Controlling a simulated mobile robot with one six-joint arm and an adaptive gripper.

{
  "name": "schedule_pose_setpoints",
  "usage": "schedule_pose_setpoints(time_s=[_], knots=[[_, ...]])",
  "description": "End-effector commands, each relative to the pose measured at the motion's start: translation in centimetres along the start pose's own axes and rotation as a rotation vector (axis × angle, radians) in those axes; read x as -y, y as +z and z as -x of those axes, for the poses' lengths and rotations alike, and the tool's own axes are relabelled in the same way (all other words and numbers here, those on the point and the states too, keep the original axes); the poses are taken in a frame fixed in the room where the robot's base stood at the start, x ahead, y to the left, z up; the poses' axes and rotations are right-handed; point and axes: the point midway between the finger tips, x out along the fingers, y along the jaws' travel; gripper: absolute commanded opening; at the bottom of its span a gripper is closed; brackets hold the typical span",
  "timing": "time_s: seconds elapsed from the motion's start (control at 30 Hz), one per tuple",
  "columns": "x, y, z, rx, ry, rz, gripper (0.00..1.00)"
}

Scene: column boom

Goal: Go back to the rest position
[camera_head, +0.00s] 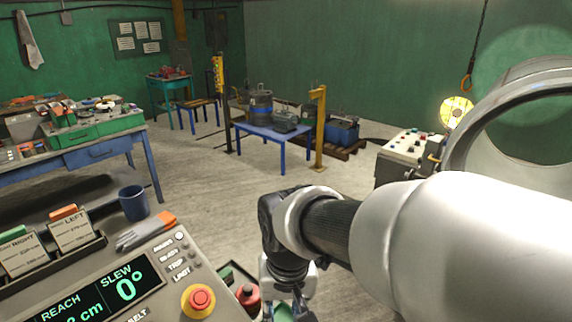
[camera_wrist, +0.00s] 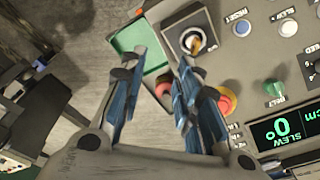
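My gripper (camera_wrist: 153,74) shows in the wrist view with its two blue-padded fingers apart and nothing held between them. It hangs over the edge of a grey control console (camera_wrist: 262,52), above the floor and a green tray-like surface (camera_wrist: 150,48). In the head view my arm reaches in from the right and bends down, and my gripper (camera_head: 288,308) is cut off by the bottom edge. The console's display (camera_head: 105,296) reads slew 0°; the reach figure is partly cut off. A red stop button (camera_head: 198,299) with a yellow collar sits beside the display.
A red knob (camera_head: 247,295) stands close left of my gripper. A workbench (camera_head: 100,143) is at left, a blue table (camera_head: 270,133) farther back. Open floor lies between.

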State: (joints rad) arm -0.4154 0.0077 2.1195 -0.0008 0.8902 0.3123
Motion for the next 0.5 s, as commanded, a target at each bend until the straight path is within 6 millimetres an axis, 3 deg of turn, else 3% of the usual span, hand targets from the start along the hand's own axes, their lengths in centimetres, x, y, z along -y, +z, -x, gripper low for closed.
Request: schedule_pose_setpoints(time_s=[0.03, 0.2, 0.33, 0.5], knots=[[-2.2, 1.0, 1.3, -0.037, -0.004, -0.020, 0.30], [-7.6, 5.3, 4.3, -0.137, 0.004, -0.053, 0.30], [-10.6, 8.9, 5.2, -0.206, 0.023, -0.074, 0.30], [-12.7, 12.3, 5.3, -0.268, 0.052, -0.091, 0.30]])
